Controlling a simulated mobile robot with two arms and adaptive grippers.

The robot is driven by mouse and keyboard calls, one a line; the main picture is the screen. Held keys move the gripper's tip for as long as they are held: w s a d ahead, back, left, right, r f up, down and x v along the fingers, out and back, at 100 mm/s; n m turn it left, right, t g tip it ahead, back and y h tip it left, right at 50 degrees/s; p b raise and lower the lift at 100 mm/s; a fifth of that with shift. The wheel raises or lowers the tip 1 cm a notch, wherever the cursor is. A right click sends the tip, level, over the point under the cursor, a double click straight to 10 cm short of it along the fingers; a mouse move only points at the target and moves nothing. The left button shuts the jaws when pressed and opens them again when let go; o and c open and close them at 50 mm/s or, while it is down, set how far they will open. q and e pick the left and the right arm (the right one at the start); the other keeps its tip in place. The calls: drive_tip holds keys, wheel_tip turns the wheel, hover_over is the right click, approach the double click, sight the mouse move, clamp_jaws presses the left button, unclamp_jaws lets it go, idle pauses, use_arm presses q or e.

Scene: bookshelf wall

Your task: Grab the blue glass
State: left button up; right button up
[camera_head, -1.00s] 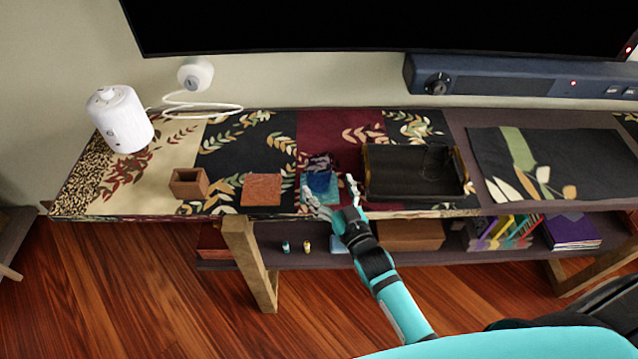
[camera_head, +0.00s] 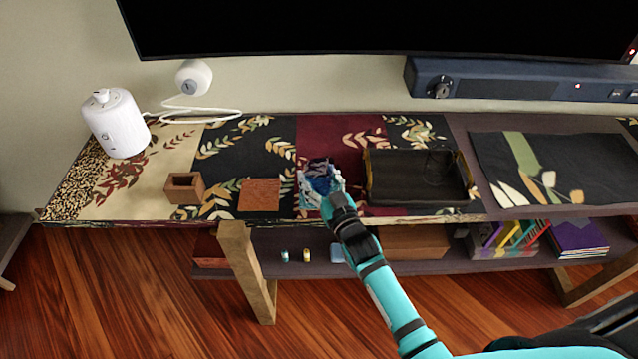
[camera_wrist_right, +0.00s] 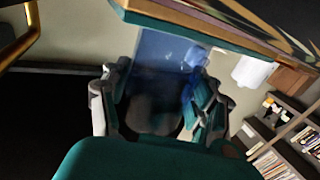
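The blue glass (camera_head: 322,185) stands on the patterned shelf top, on a small teal coaster. My right gripper (camera_head: 322,190) is around it, with one finger on each side. The wrist view shows the translucent blue glass (camera_wrist_right: 165,75) between the fingers of my right gripper (camera_wrist_right: 165,85). The fingers are close to its sides, but I cannot tell whether they press on it. Part of the glass is hidden by the fingers. My left gripper is not in view.
A black tray (camera_head: 385,198) stands just right of the glass. A brown coaster (camera_head: 260,195) and a small wooden box (camera_head: 185,187) lie to the left. A white cylinder device (camera_head: 115,125) is at the far left. A dark screen (camera_head: 380,25) hangs behind, above a soundbar (camera_head: 500,84).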

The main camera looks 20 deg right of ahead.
drive_tip(key=c, duration=0.7)
drive_tip(key=shift+r, duration=0.15)
